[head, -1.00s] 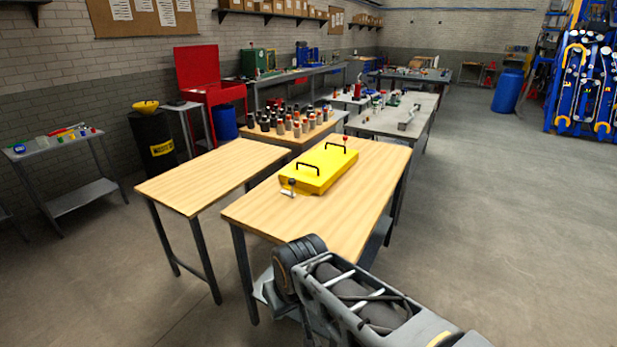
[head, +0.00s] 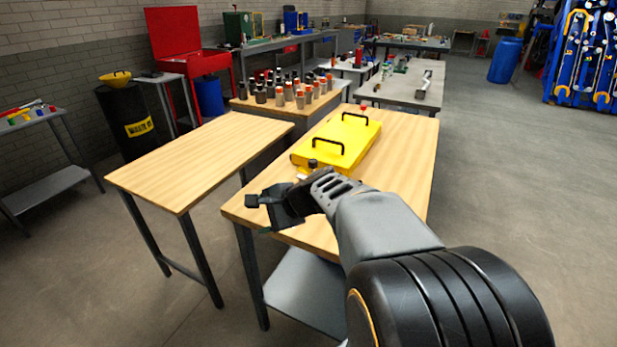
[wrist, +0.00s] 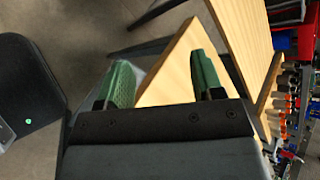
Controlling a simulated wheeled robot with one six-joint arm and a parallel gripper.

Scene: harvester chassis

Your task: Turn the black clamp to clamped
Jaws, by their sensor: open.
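The black clamp (head: 312,164) shows as a small black knob at the near end of the yellow box (head: 335,146), which lies on the wooden table (head: 405,150). My forearm and gripper hide its lower part, so I cannot tell its handle's position. My gripper (head: 262,212) is open and empty above the table's near left corner, left of and nearer than the clamp. It points to the left. In the wrist view its green-padded fingers (wrist: 163,80) are spread apart, with a wooden table corner behind them. The clamp does not show there.
A red-knobbed clamp (head: 363,108) is at the box's far end, and two black handles stand on its lid. An empty wooden table (head: 195,155) stands to the left across a narrow gap. Black and orange-topped bottles (head: 290,92) stand behind. Open floor lies at right.

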